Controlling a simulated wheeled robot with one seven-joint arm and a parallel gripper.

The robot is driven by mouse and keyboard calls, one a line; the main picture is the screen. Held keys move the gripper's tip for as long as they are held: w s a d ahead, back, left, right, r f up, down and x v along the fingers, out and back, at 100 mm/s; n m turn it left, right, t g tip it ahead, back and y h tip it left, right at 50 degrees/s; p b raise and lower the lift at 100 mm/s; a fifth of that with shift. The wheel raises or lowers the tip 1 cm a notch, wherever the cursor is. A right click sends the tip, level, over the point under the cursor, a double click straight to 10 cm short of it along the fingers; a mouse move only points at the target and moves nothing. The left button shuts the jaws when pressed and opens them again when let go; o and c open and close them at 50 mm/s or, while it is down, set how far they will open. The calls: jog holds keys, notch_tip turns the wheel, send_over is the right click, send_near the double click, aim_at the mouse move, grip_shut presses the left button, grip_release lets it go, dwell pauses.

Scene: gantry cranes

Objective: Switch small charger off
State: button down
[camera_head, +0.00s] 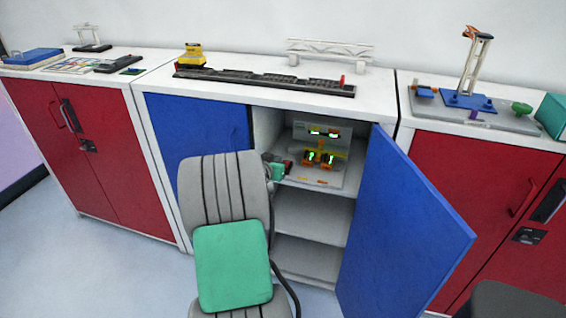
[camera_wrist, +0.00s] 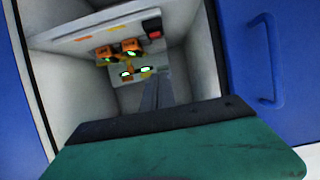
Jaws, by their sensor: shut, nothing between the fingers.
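Inside the open cabinet, a pale panel (camera_head: 300,145) carries an orange pair of units (camera_head: 318,159) with green lights, and a yellow unit (camera_head: 323,132) with two green lights behind it. I cannot tell which is the small charger. The wrist view looks inverted; it shows the orange pair (camera_wrist: 118,50) and the other lit unit (camera_wrist: 136,73). A red-and-black part (camera_wrist: 153,29) sits near them. My gripper (camera_head: 284,168) is shut and empty at the left of the cabinet opening, in front of the panel. Its exact distance from the units is unclear.
The blue door (camera_head: 400,235) stands open at the right of the opening; the left blue door (camera_head: 195,122) is shut, with a handle (camera_wrist: 265,60). Shelves below (camera_head: 312,215) are empty. Red cabinets (camera_head: 100,150) flank both sides. Crane models stand on top.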

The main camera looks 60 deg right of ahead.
jog(key=x, duration=0.9)
jog(key=shift+d+f, duration=0.1)
notch_tip(320, 180, down, 3)
jog(key=shift+d+f+p, duration=0.1)
jog(key=shift+f+p, duration=0.1)
jog(key=shift+p, duration=0.1)
jog(key=shift+f, duration=0.35)
